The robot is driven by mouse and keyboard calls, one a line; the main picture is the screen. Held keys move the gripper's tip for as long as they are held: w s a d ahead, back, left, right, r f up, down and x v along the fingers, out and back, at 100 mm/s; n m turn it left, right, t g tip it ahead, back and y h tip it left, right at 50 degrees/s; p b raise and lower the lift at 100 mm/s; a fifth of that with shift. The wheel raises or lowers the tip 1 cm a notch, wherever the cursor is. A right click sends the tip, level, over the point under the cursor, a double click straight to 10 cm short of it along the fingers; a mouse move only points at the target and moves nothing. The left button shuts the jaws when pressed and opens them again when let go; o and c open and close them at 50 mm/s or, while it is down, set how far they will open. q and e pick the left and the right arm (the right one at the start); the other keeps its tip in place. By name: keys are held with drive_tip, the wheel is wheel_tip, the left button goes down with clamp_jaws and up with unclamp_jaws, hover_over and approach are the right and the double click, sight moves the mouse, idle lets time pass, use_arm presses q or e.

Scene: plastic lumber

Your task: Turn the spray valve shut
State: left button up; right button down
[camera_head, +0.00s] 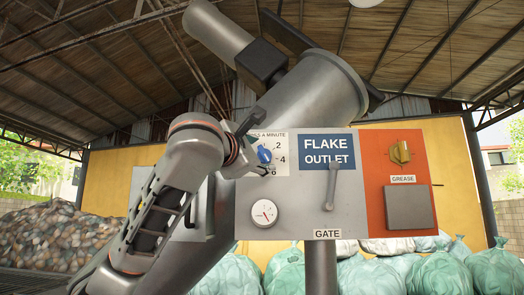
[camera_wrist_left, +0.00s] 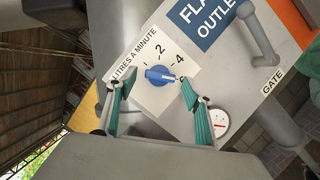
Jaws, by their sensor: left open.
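The spray valve appears to be the blue round knob (camera_head: 264,155) on a white plate marked "LITRES A MINUTE". It also shows in the left wrist view (camera_wrist_left: 158,75), with a white pointer mark toward the lower right, just below the 4. The numbers 2 and 4 are readable; others are partly hidden. My left gripper (camera_head: 257,149) is in front of the plate. In the left wrist view my left gripper (camera_wrist_left: 156,80) is open, with one teal finger on each side of the knob and gaps to both. Whether the tips reach its depth is unclear. My right gripper is out of view.
The grey panel carries a gauge (camera_head: 264,212), a GATE lever (camera_head: 331,187) and a FLAKE OUTLET sign (camera_head: 327,152). Green sacks (camera_head: 440,273) lie behind.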

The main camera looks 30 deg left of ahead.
use_arm(q)
drive_tip(key=shift+x, duration=1)
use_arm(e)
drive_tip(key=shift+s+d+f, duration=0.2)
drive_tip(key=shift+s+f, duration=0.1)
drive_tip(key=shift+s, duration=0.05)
use_arm(q)
drive_tip(key=shift+c, duration=0.2)
drive_tip(key=c, duration=1)
drive_tip(key=shift+c, duration=0.2)
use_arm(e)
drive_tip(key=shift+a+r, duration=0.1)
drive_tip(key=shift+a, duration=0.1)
